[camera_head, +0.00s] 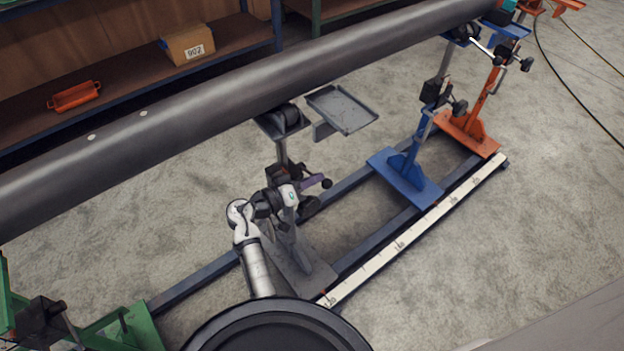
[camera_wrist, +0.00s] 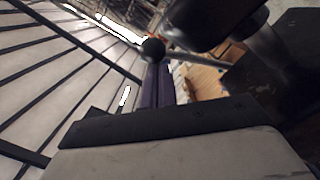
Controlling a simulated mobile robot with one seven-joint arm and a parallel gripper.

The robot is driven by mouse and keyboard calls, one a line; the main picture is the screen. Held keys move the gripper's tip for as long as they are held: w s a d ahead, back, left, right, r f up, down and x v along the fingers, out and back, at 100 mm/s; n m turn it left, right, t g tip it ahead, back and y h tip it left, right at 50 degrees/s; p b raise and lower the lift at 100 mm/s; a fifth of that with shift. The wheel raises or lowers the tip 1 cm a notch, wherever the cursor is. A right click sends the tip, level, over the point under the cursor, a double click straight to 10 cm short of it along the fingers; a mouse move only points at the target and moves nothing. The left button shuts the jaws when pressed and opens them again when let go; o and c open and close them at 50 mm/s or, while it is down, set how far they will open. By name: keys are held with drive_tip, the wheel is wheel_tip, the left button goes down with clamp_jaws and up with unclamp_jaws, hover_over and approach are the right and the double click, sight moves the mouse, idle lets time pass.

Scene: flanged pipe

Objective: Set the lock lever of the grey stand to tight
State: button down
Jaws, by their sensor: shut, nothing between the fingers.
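The grey stand (camera_head: 303,268) stands under the dark pipe, its foot plate on the floor rails. Its lock lever shows mainly as a black ball knob (camera_head: 327,184) on the right side of the stand; most of the lever is hidden behind my gripper. My gripper (camera_head: 320,178) reaches across the stand from the left with its purple fingers shut and empty. The fingertips are right beside the knob; whether they touch cannot be told. In the wrist view the fingers (camera_wrist: 160,72) lie together, and the ball knob (camera_wrist: 153,49) shows just beyond their tips.
The long pipe (camera_head: 250,75) runs above the stand. A grey tray (camera_head: 343,108) juts out right of the stand's head. A blue stand (camera_head: 405,178) and an orange stand (camera_head: 468,133) are to the right, a green stand (camera_head: 130,325) at lower left. A white scale (camera_head: 420,228) edges the front rail.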

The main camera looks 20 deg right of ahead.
drive_tip(key=f+b, duration=0.1)
drive_tip(key=s+f+m+b, duration=0.1)
drive_tip(key=b, duration=0.1)
drive_tip(key=shift+d+f+m+b, duration=0.15)
drive_tip(key=shift+f+m+b, duration=0.1)
drive_tip(key=shift+m+b, duration=0.05)
drive_tip(key=shift+s+m+b, duration=0.1)
drive_tip(key=shift+m+b, duration=0.3)
drive_tip(key=shift+b, duration=0.15)
